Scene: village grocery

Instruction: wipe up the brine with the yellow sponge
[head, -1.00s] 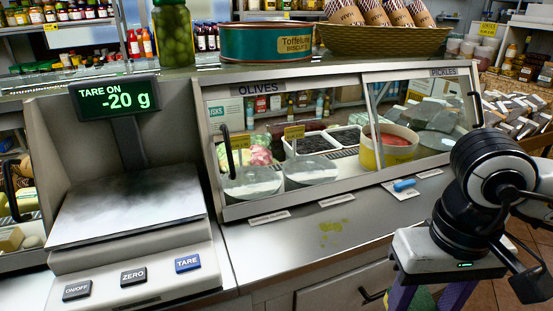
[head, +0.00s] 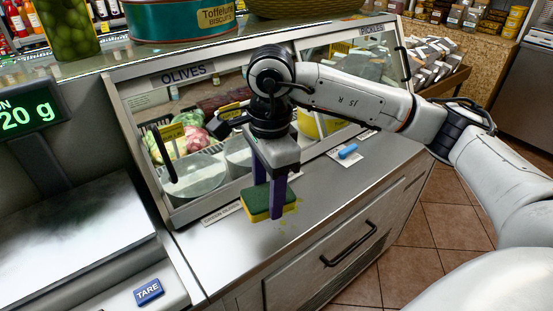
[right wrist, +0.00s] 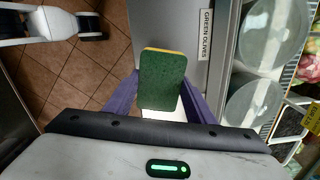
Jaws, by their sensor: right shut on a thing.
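The sponge (head: 257,206), green on top with a yellow layer below, is held between the purple fingers of my right gripper (head: 268,199). It is low over the steel counter in front of the olives case; I cannot tell whether it touches the counter. In the right wrist view the sponge (right wrist: 163,80) sits between the fingers, green face toward the camera. The brine (head: 283,222) shows as faint yellow-green spots beside and below the sponge; the sponge and gripper hide part of that area. My left gripper is not in view.
The glass display case (head: 190,212) stands behind the sponge. A blue object (head: 348,151) lies on the counter to the right. The scale (head: 75,245) is at left. A drawer handle (head: 350,243) juts from the counter's front.

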